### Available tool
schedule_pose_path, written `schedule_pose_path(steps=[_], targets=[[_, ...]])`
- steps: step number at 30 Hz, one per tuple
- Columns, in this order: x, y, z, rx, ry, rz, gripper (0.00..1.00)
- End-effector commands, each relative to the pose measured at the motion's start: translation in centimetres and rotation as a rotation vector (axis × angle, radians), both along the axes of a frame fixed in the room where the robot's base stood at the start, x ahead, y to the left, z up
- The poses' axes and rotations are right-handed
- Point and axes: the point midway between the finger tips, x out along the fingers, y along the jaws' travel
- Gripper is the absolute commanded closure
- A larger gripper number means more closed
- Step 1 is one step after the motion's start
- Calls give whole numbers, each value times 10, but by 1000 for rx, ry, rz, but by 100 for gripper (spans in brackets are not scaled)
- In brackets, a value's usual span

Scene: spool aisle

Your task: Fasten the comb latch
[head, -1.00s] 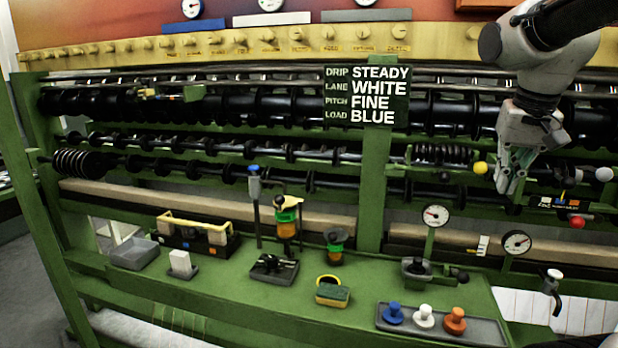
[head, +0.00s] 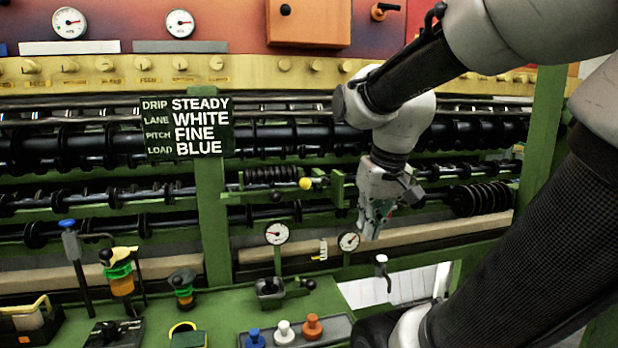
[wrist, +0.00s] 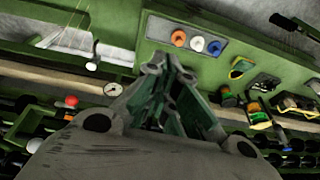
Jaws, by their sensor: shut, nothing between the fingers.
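I cannot tell for sure which part is the comb latch. In the head view, a black coil (head: 272,174) lies on a rail, with a yellow ball knob (head: 305,183) and a green bracket (head: 335,187) at its right end. My gripper (head: 370,230) hangs in front of the rails, right of and below the yellow knob. It is shut and empty. In the wrist view, my gripper (wrist: 165,68) points toward the green bench, and a red ball knob (wrist: 71,101) shows to its left. The gripper hides the red knob in the head view.
Two small gauges (head: 277,233) stand on posts below the rails. A tap (head: 382,264) sits low right of the gripper. A tray (head: 340,325) holds blue, white and orange pegs. A sign (head: 187,127) reads steady, white, fine, blue. A green post (head: 540,135) stands right.

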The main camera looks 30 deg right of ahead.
Motion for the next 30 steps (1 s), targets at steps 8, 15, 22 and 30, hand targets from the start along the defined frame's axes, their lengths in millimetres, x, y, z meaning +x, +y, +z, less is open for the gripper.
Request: schedule_pose_path(steps=[8,15,22,30], targets=[[99,-86,69,437,-83,-807,100],[161,-85,142,846,-107,-1269,100],[164,-72,148,974,-31,-1474,100],[183,-62,120,975,-24,-1485,100]])
